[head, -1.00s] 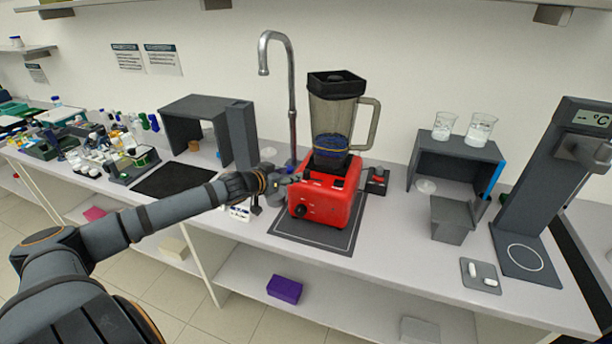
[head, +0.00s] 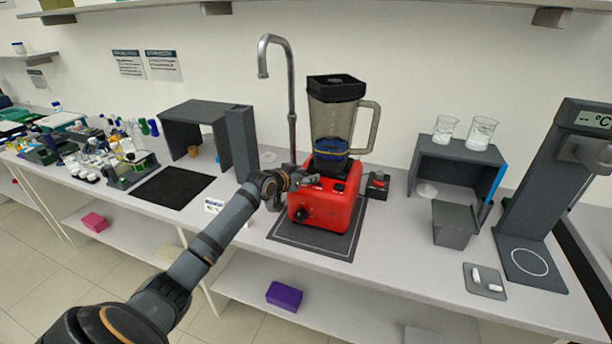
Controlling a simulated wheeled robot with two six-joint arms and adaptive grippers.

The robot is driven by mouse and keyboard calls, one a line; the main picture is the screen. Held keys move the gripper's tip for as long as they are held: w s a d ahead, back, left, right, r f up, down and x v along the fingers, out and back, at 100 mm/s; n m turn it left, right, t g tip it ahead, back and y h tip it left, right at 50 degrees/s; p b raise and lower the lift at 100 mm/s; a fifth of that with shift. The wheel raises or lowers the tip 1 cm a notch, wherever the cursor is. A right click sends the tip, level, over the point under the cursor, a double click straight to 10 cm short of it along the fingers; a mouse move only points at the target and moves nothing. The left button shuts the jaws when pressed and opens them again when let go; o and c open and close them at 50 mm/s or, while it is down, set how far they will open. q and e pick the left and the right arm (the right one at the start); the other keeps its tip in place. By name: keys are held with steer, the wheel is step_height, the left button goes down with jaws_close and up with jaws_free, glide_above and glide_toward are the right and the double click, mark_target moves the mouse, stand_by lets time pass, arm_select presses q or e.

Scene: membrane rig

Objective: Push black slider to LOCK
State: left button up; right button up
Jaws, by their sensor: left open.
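A red blender base (head: 334,212) stands on a dark mat, with a clear jug (head: 330,116) with a black lid upright on it. Small dark controls show on the top of the base, and a black knob (head: 300,215) is on its front. I cannot tell which dark part is the black slider, and no LOCK mark can be read. My left gripper (head: 312,181) is open at the upper left edge of the base, just below the jug. I cannot tell whether its fingertips touch anything. My right gripper is not in view.
A tall tap (head: 290,110) rises behind my left gripper. A small black box with a red top (head: 377,184) sits right of the blender. A grey open bin (head: 455,225) and a dark stand (head: 540,190) are further right. Bare bench lies right of the mat.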

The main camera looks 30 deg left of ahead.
mark_target(326, 176)
arm_select(q)
jaws_close()
stand_by(0.3)
steer(key=d, duration=0.2)
steer(key=w+d+p, duration=0.1)
steer(key=d, duration=0.1)
steer(key=shift+d, duration=0.1)
